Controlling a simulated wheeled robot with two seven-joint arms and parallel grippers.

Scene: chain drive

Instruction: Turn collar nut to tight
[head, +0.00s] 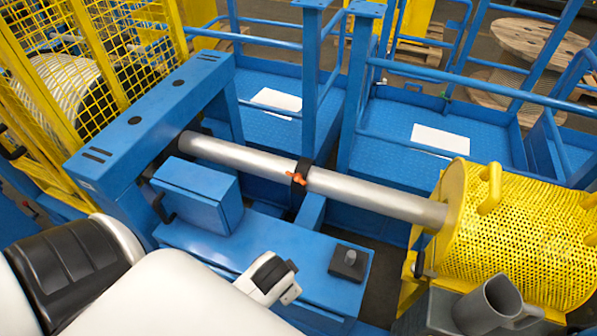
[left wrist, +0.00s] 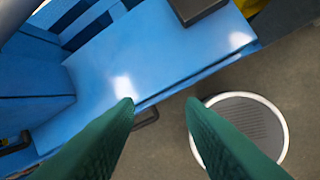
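A black collar with an orange piece (head: 298,178) sits around the middle of a long silver shaft (head: 375,194). I cannot tell for sure whether this is the collar nut, or whether it is tight. My left arm comes in from the lower left in the head view, and its wrist end is over the blue bench, below and left of the collar. In the left wrist view my left gripper (left wrist: 158,102) has its two green fingers well apart with nothing between them. Its fingers cannot be made out in the head view. My right gripper is not in view.
A blue bench (head: 245,245) carries a small black block with a knob (head: 348,262) and a blue box (head: 197,190). A yellow perforated drum guard (head: 520,235) stands at the right, with a grey cup (head: 488,305) before it. Blue railings (head: 470,82) rise behind.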

